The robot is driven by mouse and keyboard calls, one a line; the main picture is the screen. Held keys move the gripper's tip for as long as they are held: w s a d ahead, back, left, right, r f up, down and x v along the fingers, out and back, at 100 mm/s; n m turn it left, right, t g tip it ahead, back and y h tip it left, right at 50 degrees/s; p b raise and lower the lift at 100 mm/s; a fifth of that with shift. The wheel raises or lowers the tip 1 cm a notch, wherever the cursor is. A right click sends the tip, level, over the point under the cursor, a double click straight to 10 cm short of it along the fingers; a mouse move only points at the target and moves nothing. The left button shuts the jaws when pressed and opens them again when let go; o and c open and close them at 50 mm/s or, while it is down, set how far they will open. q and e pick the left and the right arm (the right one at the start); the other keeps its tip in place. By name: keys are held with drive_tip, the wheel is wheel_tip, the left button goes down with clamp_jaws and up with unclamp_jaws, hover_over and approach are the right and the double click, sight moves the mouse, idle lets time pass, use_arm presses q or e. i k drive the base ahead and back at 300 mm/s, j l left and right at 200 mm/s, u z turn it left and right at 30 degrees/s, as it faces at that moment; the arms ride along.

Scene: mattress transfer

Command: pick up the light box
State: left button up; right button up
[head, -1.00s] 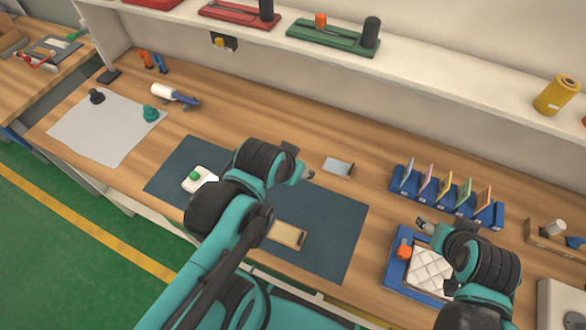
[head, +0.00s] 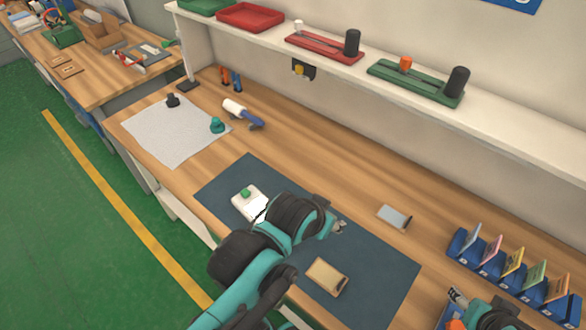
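A small white box with a green button (head: 249,203) lies on the dark blue mat (head: 382,262), and its right part looks bright white. It may be the light box; my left arm is close to its right side and may cover part of it. My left gripper (head: 340,227) is over the mat, to the right of the white box, small and partly hidden by my own wrist. Nothing shows in it. My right gripper (head: 457,296) is low at the right, below the blue rack, and its finger opening is unclear.
A tan flat piece (head: 327,277) lies on the mat, and a small grey plate (head: 394,216) lies behind it. A blue rack with coloured cards (head: 515,272) stands at the right. A grey sheet (head: 172,135) lies left. A shelf (head: 480,115) runs along the back.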

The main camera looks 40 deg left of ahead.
sight(250, 206)
drive_tip(key=k+j+u, duration=0.15)
drive_tip(key=j+u, duration=0.3)
drive_tip(key=k+j+u, duration=0.1)
drive_tip(key=j+u, duration=0.15)
drive_tip(key=u, duration=0.15)
